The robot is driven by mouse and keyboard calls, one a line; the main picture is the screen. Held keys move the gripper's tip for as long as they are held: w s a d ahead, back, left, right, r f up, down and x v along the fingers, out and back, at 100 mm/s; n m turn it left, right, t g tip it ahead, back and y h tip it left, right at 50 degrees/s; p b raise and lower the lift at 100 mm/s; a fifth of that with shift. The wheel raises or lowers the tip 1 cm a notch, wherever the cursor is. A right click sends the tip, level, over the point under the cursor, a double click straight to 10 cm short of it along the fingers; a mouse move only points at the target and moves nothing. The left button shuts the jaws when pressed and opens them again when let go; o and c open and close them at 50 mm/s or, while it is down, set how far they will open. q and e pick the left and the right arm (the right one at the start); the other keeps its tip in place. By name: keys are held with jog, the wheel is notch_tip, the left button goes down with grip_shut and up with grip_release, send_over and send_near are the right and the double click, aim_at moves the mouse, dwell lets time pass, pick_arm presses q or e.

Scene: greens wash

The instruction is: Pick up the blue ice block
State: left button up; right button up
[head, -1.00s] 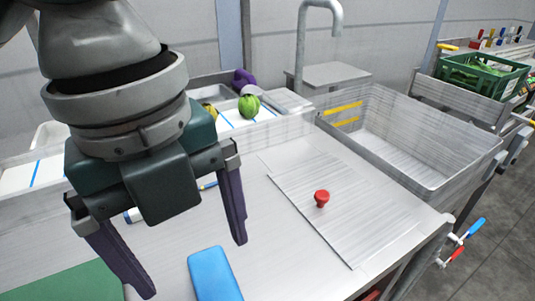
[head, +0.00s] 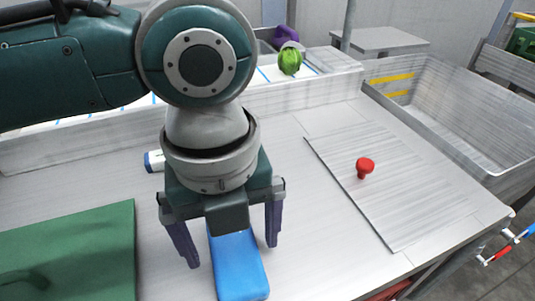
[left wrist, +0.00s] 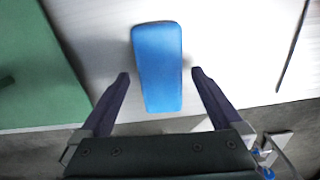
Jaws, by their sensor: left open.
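The blue ice block (head: 238,268) lies flat on the metal counter near its front. In the left wrist view the blue ice block (left wrist: 158,62) lies lengthwise between and beyond the fingertips. My left gripper (head: 233,255) is open above the block, with one dark finger on each side of it. In the left wrist view the left gripper (left wrist: 160,75) shows clear gaps between both fingers and the block. The block's far end is partly hidden behind the gripper in the head view. My right gripper is not in view.
A green board (head: 70,250) lies left of the block. A white and blue item (head: 154,161) sits behind the gripper. A grey panel with a red knob (head: 365,167) lies to the right, before a sink basin (head: 440,110). A green vegetable (head: 290,61) sits at the back.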

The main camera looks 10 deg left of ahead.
pick_arm(q)
jog(key=shift+f, duration=0.1)
jog(key=shift+c, duration=0.2)
jog(key=c, duration=1.5)
